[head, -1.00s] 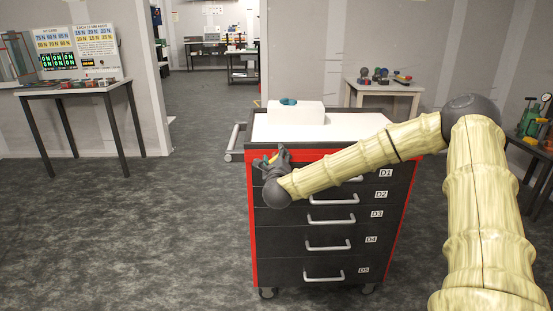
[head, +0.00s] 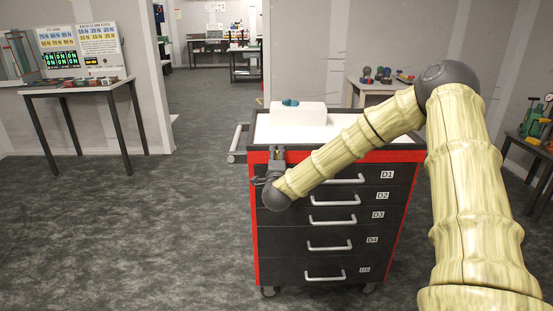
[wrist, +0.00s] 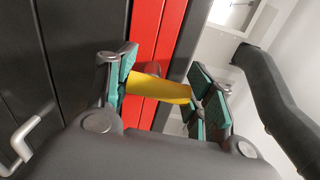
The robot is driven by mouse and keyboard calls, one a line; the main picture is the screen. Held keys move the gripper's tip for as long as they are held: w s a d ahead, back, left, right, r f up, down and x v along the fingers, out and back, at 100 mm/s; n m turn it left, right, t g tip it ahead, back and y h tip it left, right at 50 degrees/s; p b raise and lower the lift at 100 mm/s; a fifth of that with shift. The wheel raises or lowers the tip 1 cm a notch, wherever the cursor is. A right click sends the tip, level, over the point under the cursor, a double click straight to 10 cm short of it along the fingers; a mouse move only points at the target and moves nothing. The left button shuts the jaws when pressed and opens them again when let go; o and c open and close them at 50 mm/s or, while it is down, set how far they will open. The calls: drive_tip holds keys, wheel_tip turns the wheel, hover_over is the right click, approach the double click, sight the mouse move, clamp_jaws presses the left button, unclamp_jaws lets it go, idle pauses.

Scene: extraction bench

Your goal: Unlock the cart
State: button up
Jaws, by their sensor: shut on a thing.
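The cart (head: 330,240) is a black drawer cabinet with a red frame, with drawers labelled D1 to D5. My gripper (head: 277,157) is at the upper left of its front, by the red frame. In the wrist view, a yellow lever (wrist: 160,89) lies between the green-padded fingers of my gripper (wrist: 163,88). The gripper is shut on this lever. The lever's inner end meets a small reddish-grey mount in front of the red frame strip. The rest of the mount is hidden. All drawers look closed.
A white block with a teal item (head: 298,112) sits on the cart top. A grey push handle (head: 237,143) sticks out on the cart's left, close to my gripper in the wrist view. Side tables stand left (head: 80,88) and behind right. Floor left of the cart is clear.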

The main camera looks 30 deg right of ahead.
drive_tip(key=shift+a+f+n, duration=0.1)
drive_tip(key=shift+n, duration=0.3)
drive_tip(key=o, duration=1)
drive_tip(key=shift+o, duration=0.2)
drive_tip(key=v, duration=1.2)
